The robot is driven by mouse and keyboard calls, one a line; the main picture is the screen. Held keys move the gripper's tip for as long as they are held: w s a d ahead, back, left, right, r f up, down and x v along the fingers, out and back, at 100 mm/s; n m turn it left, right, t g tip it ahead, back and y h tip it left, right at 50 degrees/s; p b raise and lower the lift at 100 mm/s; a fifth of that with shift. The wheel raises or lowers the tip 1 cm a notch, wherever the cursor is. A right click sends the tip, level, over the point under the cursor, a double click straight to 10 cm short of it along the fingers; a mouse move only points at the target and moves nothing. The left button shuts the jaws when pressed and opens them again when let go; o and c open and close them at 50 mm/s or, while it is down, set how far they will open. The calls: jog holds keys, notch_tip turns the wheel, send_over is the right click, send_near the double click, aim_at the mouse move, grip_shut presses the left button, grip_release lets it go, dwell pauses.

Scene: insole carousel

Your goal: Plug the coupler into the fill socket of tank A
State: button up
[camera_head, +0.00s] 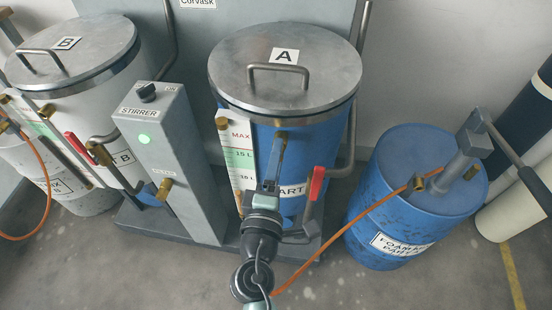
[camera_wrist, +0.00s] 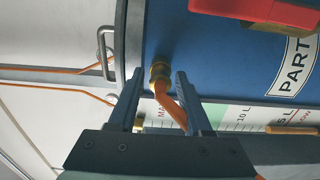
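Tank A (camera_head: 318,155) is blue with a grey lid (camera_head: 330,65) marked A. A brass fitting (camera_head: 281,135) shows high on its front, below the lid. In the wrist view the brass coupler (camera_wrist: 159,73), with an orange hose bending from it, sits against the blue wall, in line with the fill socket and appearing on it. The socket itself is mostly hidden behind it. My gripper (camera_wrist: 160,76) faces the tank, its fingers on either side of the coupler and hose with gaps showing. It looks open. In the head view my gripper (camera_head: 278,150) is just below the brass fitting.
The hose (camera_head: 335,240) runs from the pump on the blue drum (camera_head: 395,215) at right and passes behind my arm. A red-handled lever (camera_head: 317,183) is right of my gripper. The grey stirrer box (camera_head: 165,160) and tank B (camera_head: 95,100) are left. Floor is free in front.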

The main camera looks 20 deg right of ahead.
jog(key=shift+o, duration=0.8)
jog(key=shift+s+a+f, duration=0.1)
jog(key=shift+s, duration=0.05)
jog(key=b+v, duration=0.2)
jog(key=v, duration=1)
jog(key=shift+s+a, duration=0.15)
jog(key=shift+s, duration=0.1)
